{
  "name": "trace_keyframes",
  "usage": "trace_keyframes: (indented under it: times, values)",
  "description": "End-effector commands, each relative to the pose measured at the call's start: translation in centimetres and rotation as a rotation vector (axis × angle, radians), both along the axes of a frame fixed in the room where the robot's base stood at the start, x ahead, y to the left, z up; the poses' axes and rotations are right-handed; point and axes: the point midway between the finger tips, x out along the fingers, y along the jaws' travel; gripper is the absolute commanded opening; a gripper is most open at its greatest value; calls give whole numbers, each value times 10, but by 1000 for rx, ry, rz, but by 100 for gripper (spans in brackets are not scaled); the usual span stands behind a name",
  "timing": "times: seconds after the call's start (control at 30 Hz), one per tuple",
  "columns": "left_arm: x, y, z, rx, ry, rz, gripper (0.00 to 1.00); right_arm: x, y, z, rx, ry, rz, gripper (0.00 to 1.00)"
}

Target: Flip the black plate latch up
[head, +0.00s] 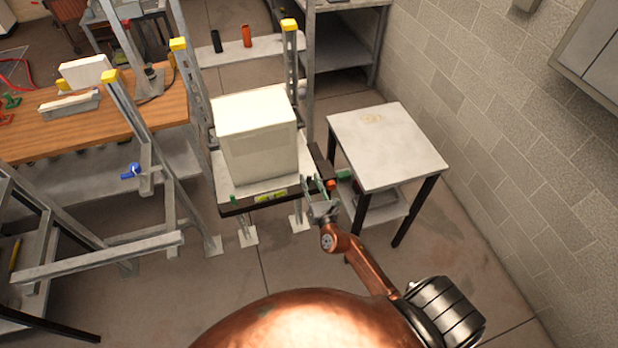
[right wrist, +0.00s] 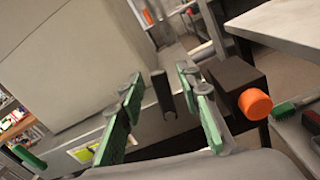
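My right gripper (head: 318,184) is at the front right corner of the grey stand (head: 228,190) that carries a white box-shaped unit (head: 258,140). In the right wrist view my right gripper (right wrist: 160,76) is open, its green-padded fingers apart. A small dark upright plate (right wrist: 163,92), which looks like the black plate latch, shows between the fingers; I cannot tell whether they touch it. A dark block (right wrist: 236,84) with an orange knob (right wrist: 255,104) is just right of the fingers. My left gripper is not in view.
A white-topped table (head: 388,145) stands close on the right, with items on its lower shelf. A metal frame with a blue handle (head: 130,171) and a wooden workbench (head: 75,130) stand left. A block wall (head: 510,130) bounds the right. Floor in front of the stand is partly free.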

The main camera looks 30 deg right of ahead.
Motion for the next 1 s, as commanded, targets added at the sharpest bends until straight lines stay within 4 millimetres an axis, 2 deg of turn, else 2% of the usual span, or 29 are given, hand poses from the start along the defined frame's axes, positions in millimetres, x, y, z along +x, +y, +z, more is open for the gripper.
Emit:
trace_keyframes:
  times: [0.2, 0.47, 0.9, 1.0]
  values:
    - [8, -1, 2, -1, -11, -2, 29, 15, -3, 0, 2, 0, 0, 32]
    - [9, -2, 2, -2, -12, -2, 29, 15, -3, -1, 1, 2, 0, 31]
    - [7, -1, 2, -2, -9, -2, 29, 15, -3, -1, 2, 1, 0, 1]
    - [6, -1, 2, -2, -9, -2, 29, 15, -3, -1, 2, 1, 0, 0]
